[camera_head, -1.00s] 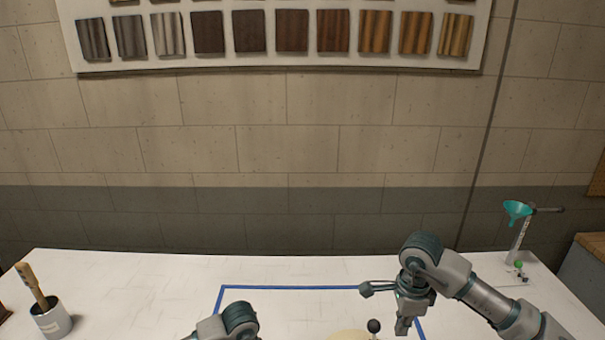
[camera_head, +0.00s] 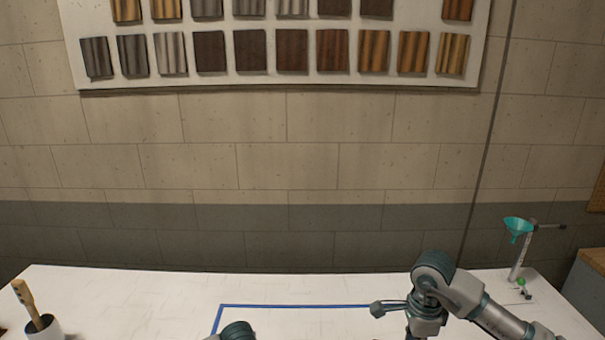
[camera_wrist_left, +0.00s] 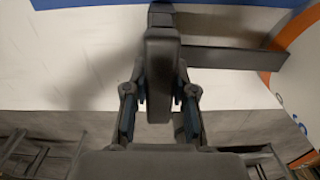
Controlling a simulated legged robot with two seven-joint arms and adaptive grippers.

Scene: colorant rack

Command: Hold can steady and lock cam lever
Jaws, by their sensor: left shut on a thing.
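In the left wrist view, my left gripper (camera_wrist_left: 160,105) is shut on a dark grey upright bar (camera_wrist_left: 160,65). A dark arm (camera_wrist_left: 233,58) runs from beside the bar toward a white rounded body with an orange edge (camera_wrist_left: 300,75) at the right. I cannot tell whether these are the cam lever and the can. In the head view, only the top of my left arm shows at the bottom edge. My right gripper (camera_head: 408,322) is at the bottom right of the head view, partly cut off, and its opening is unclear. No can or lever is recognisable there.
Blue tape (camera_head: 310,306) marks an area on the white table (camera_head: 130,295). A cup with a wooden-handled brush (camera_head: 43,326) stands at the left. A teal funnel on a stand (camera_head: 518,226) is at the back right. The table's back middle is clear.

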